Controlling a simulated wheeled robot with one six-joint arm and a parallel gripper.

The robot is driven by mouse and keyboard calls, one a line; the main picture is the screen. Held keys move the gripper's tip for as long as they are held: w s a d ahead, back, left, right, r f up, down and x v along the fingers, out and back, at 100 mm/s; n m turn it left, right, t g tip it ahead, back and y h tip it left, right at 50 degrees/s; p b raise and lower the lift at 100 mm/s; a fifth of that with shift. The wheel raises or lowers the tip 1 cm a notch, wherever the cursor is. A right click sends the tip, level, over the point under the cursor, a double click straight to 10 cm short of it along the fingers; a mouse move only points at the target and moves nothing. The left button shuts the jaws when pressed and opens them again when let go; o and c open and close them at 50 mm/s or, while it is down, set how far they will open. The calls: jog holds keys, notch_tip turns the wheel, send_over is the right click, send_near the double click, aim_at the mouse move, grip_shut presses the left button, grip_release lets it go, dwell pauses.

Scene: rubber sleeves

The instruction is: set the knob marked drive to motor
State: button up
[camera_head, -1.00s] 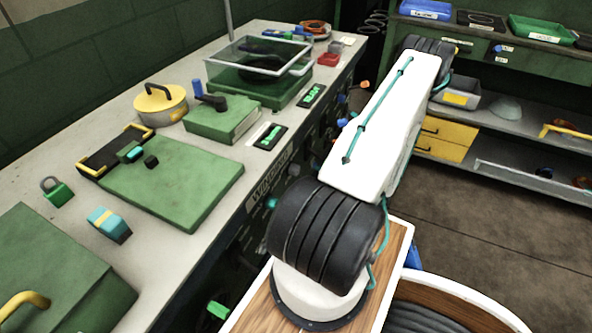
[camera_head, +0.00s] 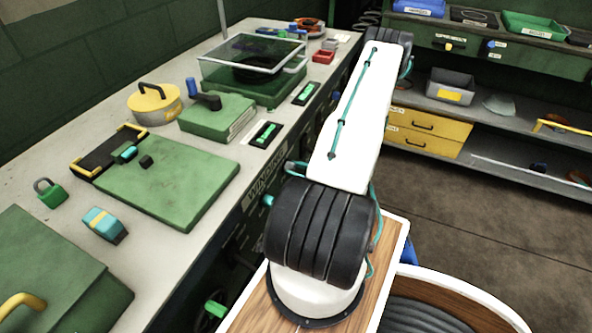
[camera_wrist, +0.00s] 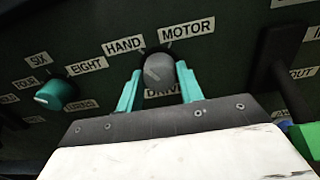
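In the wrist view a round grey knob (camera_wrist: 159,70) sits on the dark panel. A DRIVE label (camera_wrist: 163,93) is below it, partly hidden by my gripper. A HAND label (camera_wrist: 124,45) is above left and a MOTOR label (camera_wrist: 187,31) above right. I cannot tell for sure which one its pointer faces. My gripper (camera_wrist: 159,71) is open, with one teal finger on each side of the knob and a small gap showing on both sides. In the head view my gripper and this knob are hidden.
A teal knob (camera_wrist: 55,94) with SIX and EIGHT labels is to the left in the wrist view. A dark handle (camera_wrist: 287,55) stands out at the right, and a green part (camera_wrist: 305,140) is at lower right. The bench top (camera_head: 75,190) holds covers and a padlock.

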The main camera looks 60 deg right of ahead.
jog(key=shift+m, duration=0.4)
jog(key=m, duration=0.2)
jog(key=shift+m, duration=0.4)
jog(key=m, duration=0.3)
jog(key=shift+s+m, duration=0.1)
jog(key=shift+m, duration=0.3)
jog(key=m, duration=0.6)
jog(key=shift+m, duration=0.4)
jog(key=o, duration=1)
jog(key=s, duration=0.7)
jog(key=shift+s+d, duration=0.35)
